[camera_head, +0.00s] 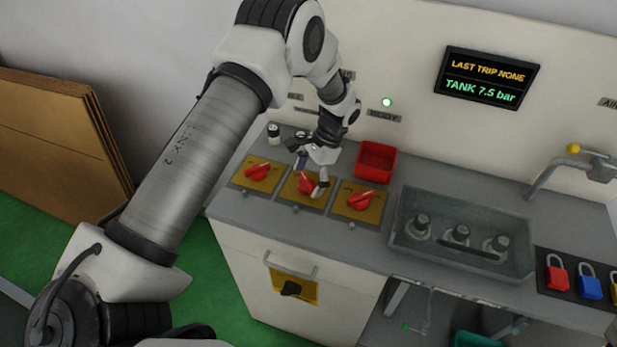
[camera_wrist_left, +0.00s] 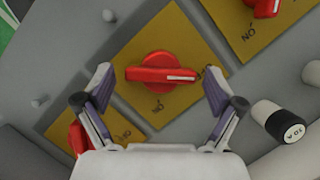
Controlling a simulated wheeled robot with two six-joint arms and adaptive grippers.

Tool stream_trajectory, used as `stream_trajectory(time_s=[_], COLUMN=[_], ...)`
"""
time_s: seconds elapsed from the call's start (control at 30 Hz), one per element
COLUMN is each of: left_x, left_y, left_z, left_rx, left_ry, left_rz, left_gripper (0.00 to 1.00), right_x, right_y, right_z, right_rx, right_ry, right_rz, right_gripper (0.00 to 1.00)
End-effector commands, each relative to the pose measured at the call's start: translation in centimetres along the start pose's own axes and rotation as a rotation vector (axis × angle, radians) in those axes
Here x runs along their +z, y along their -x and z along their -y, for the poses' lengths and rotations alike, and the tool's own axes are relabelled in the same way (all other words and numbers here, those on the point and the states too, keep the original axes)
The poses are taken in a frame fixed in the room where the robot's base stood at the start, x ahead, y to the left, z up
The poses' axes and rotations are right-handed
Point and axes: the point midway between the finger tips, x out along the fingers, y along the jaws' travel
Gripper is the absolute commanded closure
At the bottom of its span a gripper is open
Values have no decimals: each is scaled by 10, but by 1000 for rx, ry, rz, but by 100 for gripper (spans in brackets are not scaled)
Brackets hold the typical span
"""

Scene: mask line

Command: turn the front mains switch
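Three red rotary switches on yellow plates sit in a row on the grey counter: left (camera_head: 258,172), middle (camera_head: 306,184) and right (camera_head: 361,199). A black switch (camera_head: 290,288) on a yellow plate is on the cabinet's front face, below a handle. My left gripper (camera_head: 318,178) is over the middle switch. In the left wrist view, the open fingers (camera_wrist_left: 158,88) stand at both ends of the middle red handle (camera_wrist_left: 160,74), whose white mark points right. Small gaps show, with the right finger closer; contact there is hard to judge. My right gripper is not in view.
A red bin (camera_head: 376,160) stands behind the right switch. A sunken grey tray (camera_head: 405,225) with several round fittings lies to the right, then padlocks (camera_head: 557,277) on a dark board.

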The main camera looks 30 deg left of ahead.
Motion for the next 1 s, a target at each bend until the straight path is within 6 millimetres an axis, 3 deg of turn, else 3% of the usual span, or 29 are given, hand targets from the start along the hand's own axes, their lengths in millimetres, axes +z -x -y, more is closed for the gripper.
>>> stream_trajectory(time_s=[0.4, 0.8, 1.0], left_x=[0, -1, -1], left_y=[9, 101, 121], left_z=[1, 1, 0], left_rx=[-3, -4, -3], left_ry=[-1, 0, -2], left_rz=[-2, -4, -1], left_gripper=[0, 0, 0], right_x=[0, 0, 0], right_y=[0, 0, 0], right_z=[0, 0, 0], right_rx=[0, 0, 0], right_ry=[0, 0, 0], right_rz=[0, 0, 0], right_gripper=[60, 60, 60])
